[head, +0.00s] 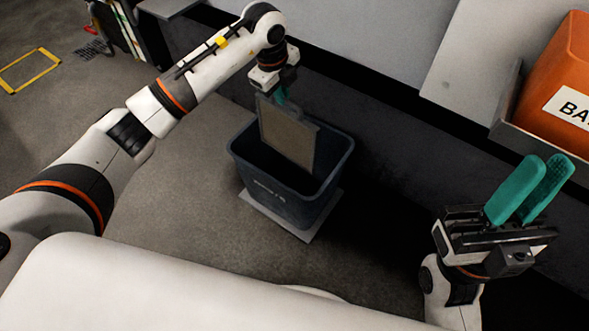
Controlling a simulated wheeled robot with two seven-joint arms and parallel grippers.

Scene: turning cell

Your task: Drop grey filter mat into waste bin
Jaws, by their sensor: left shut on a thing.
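The grey filter mat (287,139) is a flat, framed rectangular panel. It hangs upright from my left gripper (280,97), which is shut on its upper edge. The dark blue-grey waste bin (282,195) stands on the floor below. The mat's lower part overlaps the bin's opening in the picture; I cannot tell exactly how deep it reaches inside. My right gripper (530,190) is at the right of the view, with its two teal fingers pointing up, a small gap between them and nothing held.
The bin stands on a pale floor plate (311,231). A dark machine base (400,160) runs behind it. An orange container (567,80) sits in a grey holder at the upper right. A yellow floor marking (30,71) lies far left. Floor left of the bin is clear.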

